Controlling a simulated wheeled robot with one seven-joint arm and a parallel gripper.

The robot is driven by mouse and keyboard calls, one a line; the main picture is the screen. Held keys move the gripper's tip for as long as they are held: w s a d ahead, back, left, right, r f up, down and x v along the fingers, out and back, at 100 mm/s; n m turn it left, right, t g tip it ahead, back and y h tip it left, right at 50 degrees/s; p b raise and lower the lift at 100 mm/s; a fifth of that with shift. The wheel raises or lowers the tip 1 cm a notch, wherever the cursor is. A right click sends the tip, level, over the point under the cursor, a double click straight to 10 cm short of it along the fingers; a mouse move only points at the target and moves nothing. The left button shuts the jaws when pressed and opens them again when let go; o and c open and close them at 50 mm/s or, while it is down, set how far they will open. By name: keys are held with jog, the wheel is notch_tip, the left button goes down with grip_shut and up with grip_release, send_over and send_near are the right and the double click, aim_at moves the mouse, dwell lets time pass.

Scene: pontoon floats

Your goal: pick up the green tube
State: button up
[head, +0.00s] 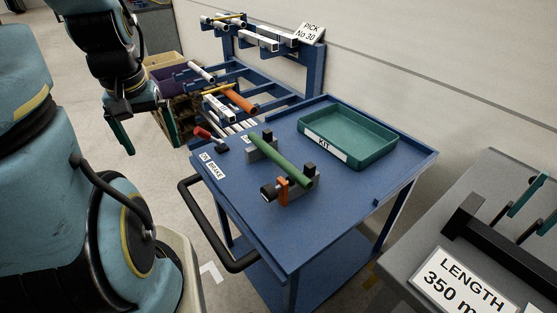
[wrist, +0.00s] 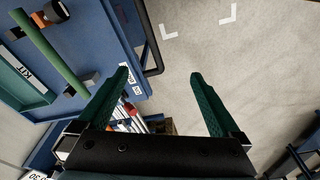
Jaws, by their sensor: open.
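The green tube (head: 279,160) lies on a grey holder (head: 262,148) and a clamp-like holder with an orange part (head: 284,190) on the blue cart top (head: 233,208). In the wrist view the green tube (wrist: 50,55) is at the upper left. My gripper (head: 141,135) hangs left of the cart in the head view, well apart from the tube. In the wrist view my gripper (wrist: 160,82) shows two green fingers spread wide, with nothing between them but floor and the cart's edge.
A green KIT tray (head: 348,135) sits at the cart's back right. A blue rack (head: 290,85) behind holds white and orange tubes. A black handle (head: 212,240) juts from the cart's front left. A grey bench (head: 425,255) with a LENGTH sign stands at right.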

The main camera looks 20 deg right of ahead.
jog(key=shift+c, duration=0.6)
jog(key=shift+w+d+f, duration=0.15)
jog(key=shift+d+f, duration=0.05)
jog(key=shift+d, duration=0.15)
jog(key=shift+c, duration=0.8)
jog(key=shift+n+y, duration=0.6)
jog(key=shift+n, duration=0.3)
jog(key=w+d+f+b, duration=0.1)
jog(key=d+b, duration=0.1)
jog(key=d, duration=0.2)
jog(key=w+d+f+b, duration=0.1)
jog(key=d+f+b, duration=0.1)
jog(key=d, duration=0.3)
jog(key=w+d+f+b, duration=0.1)
jog(key=d+f+b, duration=0.1)
jog(key=d, duration=0.3)
jog(key=shift+d+f+b, duration=0.1)
jog(key=shift+d+b, duration=0.15)
jog(key=shift+b, duration=0.3)
jog(key=shift+c, duration=0.8)
jog(key=n+t+b, duration=0.3)
jog(key=b, duration=0.1)
send_near(278, 155)
jog(key=x, duration=0.4)
jog(key=shift+s+f+p, duration=0.25)
jog(key=shift+s+p, duration=0.05)
jog(key=shift+p, duration=0.05)
jog(key=shift+w+p+x, duration=0.25)
jog(key=shift+p+x, duration=0.6)
jog(key=shift+x, duration=1.75)
